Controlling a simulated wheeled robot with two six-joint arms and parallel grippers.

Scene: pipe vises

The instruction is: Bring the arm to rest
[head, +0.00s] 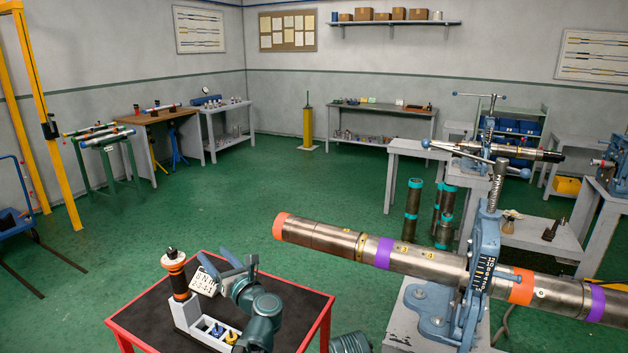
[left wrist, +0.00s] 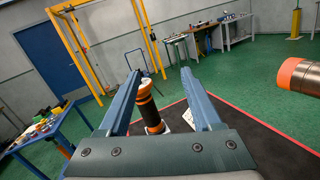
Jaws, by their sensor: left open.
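My left gripper (head: 210,262) is open over the red-edged table at the bottom of the head view. Its two blue-grey fingers are spread wide in the left wrist view (left wrist: 160,74), with nothing gripped. An upright black-and-orange tool (head: 176,274) stands at the grey holder (head: 190,322), just left of the fingers. In the left wrist view the tool (left wrist: 149,108) shows between the fingers, farther out; I cannot tell whether anything touches. A white printed plate (head: 206,280) is partly hidden behind the fingers. My right gripper is not in view.
A long steel pipe (head: 420,263) with orange and purple bands is clamped in a blue vise (head: 484,265) at the right, its orange end reaching toward the table. Green floor (head: 235,205) is clear beyond.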

